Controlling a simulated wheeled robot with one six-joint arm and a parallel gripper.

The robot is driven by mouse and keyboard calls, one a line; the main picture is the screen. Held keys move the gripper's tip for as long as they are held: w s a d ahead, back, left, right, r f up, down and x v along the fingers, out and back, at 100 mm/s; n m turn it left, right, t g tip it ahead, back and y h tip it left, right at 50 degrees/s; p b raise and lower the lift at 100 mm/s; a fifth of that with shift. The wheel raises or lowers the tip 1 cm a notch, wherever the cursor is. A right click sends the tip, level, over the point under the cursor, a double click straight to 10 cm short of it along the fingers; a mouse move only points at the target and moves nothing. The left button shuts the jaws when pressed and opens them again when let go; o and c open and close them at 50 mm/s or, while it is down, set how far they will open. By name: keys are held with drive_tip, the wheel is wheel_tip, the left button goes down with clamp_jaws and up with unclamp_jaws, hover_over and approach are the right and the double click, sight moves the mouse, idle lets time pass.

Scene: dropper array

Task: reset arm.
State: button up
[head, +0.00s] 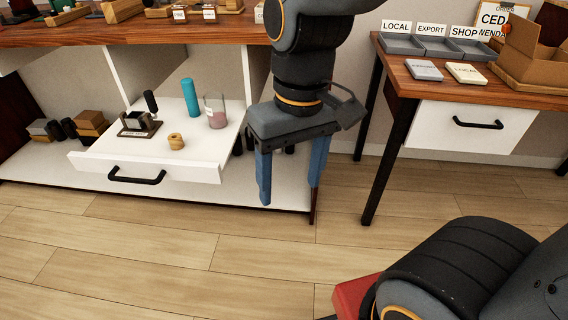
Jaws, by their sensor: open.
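My gripper (291,188) hangs in the middle of the head view, pointing down. Its two blue fingers are apart, with nothing between them. It is in front of the right end of the cabinet, to the right of the open white drawer (205,172). My arm rises from the gripper to the top edge of the view. Another part of my arm fills the lower right corner.
The drawer holds a teal cylinder (190,102), a glass beaker (216,112), a small wooden piece (176,141) and a dark stamp-like item (139,123). The right table (400,82) bears labelled trays (440,46) and a cardboard box (520,68). The wooden floor (180,245) is clear.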

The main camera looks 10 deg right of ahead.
idle(0.9)
drive_tip(key=d+r+m+p, duration=0.2)
drive_tip(key=d+r+p, duration=0.7)
drive_tip(key=p, duration=0.8)
drive_tip(key=shift+r+m+h, duration=0.25)
drive_tip(key=shift+m+h, duration=0.05)
drive_tip(key=shift+m, duration=0.1)
